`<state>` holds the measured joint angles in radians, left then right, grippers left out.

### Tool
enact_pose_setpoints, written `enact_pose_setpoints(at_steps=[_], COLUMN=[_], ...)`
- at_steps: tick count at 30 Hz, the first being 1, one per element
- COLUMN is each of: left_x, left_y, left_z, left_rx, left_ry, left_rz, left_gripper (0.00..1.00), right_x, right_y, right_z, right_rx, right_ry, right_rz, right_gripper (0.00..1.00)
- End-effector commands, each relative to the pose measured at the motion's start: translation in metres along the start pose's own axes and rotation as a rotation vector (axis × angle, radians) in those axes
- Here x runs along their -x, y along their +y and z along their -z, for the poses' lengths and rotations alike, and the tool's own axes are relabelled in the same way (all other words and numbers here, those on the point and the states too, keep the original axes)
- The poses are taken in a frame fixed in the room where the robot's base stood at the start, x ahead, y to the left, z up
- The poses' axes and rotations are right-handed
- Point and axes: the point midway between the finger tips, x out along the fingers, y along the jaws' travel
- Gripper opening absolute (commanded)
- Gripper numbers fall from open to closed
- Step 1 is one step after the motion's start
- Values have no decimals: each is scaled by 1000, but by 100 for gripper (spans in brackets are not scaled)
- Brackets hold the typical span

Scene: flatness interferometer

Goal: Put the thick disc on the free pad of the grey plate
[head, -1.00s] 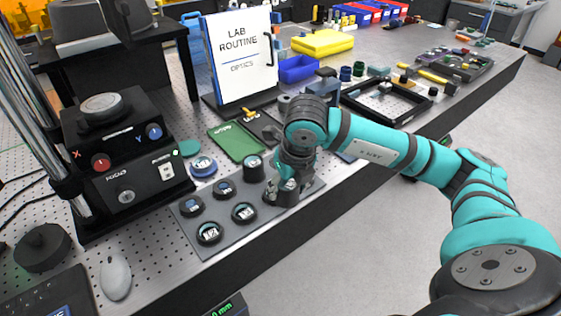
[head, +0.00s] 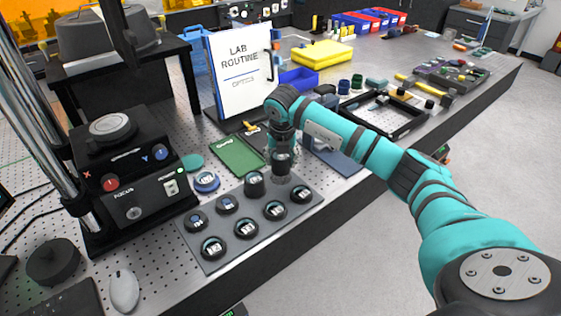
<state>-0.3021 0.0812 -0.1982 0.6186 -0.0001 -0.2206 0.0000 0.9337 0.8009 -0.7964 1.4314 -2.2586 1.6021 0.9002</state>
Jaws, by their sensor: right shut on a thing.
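The grey plate (head: 222,262) lies near the bench's front edge and bears two rows of dark round discs with pale labelled tops. My right gripper (head: 281,154) points down over the plate's back right part. It is shut on a dark round piece (head: 281,163), which I take for the thick disc. The piece partly covers the back right place, where no other disc shows. I cannot tell whether it touches the plate. A taller dark disc (head: 254,184) stands just left of it. A front-row disc (head: 300,194) sits at the right end. My left gripper is not in view.
A blue-rimmed disc (head: 207,182) and a green mat (head: 237,157) lie behind the plate. The black instrument (head: 128,175) stands at left, with a mouse (head: 124,291) in front. The white lab sign (head: 239,70) and a black frame (head: 385,113) stand further back.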

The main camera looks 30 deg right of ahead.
Motion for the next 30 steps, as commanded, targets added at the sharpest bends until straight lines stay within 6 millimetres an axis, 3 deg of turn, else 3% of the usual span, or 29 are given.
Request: enact_pose_setpoints(at_steps=[3,12,22,23,28,30], left_x=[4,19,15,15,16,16], left_y=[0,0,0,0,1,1], left_z=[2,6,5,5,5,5], left_rx=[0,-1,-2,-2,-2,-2], left_ry=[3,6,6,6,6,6], left_rz=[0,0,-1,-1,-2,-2], left_gripper=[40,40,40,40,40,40], right_x=[-3,-35,-39,-40,-39,-39], right_y=[1,1,0,0,0,0], right_z=[-6,3,4,5,4,4], right_rx=[0,1,1,1,0,0], right_ry=[0,1,-1,0,1,1], right_rz=[0,0,-1,0,0,0], right_gripper=[0,0,0,52,74,74])
